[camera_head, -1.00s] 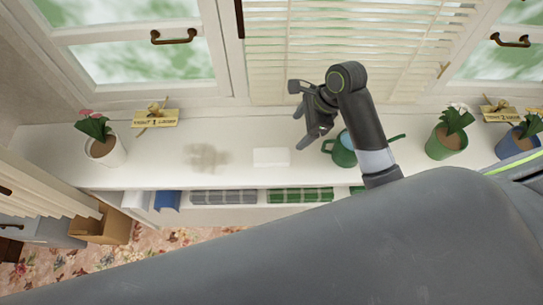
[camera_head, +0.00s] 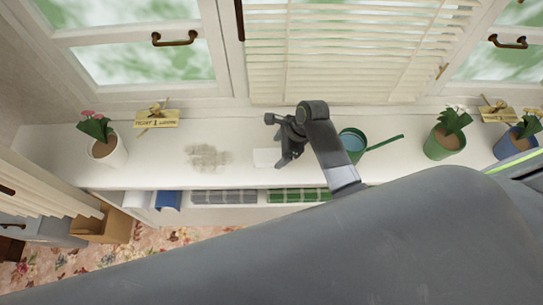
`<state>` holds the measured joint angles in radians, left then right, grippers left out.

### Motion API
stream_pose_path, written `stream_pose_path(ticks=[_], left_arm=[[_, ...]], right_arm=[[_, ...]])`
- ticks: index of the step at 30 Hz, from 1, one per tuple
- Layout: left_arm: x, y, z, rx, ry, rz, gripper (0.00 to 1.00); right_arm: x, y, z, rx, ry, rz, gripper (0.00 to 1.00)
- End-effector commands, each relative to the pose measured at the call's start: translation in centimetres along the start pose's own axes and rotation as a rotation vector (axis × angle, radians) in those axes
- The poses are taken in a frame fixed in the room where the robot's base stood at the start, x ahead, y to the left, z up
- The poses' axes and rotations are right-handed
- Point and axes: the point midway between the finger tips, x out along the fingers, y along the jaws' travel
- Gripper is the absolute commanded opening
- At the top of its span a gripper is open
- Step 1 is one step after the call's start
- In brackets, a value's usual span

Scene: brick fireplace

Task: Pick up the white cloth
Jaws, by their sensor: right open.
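The white cloth (camera_head: 265,157) is a small flat pale rectangle on the white windowsill shelf (camera_head: 225,178), left of a green watering can. My right gripper (camera_head: 276,143) is over the cloth's right part and hides some of it. The gripper is open, with nothing seen between its fingers. I cannot tell whether it touches the cloth. My left gripper is not in view.
A green watering can (camera_head: 354,143) stands just right of my right arm. A grey-brown smudge (camera_head: 208,158) lies left of the cloth. Potted plants stand at the left (camera_head: 107,148) and right (camera_head: 446,138). Window blinds (camera_head: 345,55) rise behind.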

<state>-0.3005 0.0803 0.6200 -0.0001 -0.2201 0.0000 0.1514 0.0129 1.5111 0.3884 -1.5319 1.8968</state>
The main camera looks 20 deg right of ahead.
Motion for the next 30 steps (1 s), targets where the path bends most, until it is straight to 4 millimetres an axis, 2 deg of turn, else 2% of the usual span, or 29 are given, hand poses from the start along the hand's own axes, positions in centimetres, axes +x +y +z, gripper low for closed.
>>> stream_pose_path(ticks=[10, 21, 30], left_arm=[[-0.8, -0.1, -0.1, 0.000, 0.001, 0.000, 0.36], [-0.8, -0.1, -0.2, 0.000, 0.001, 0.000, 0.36], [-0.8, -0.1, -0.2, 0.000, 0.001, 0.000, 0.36]], right_arm=[[3.8, 0.0, 0.3, 0.001, 0.000, 0.002, 0.76], [4.4, 0.0, 0.3, 0.000, 0.001, -0.001, 0.75], [4.4, 0.0, 0.3, 0.000, 0.001, 0.000, 0.36]])
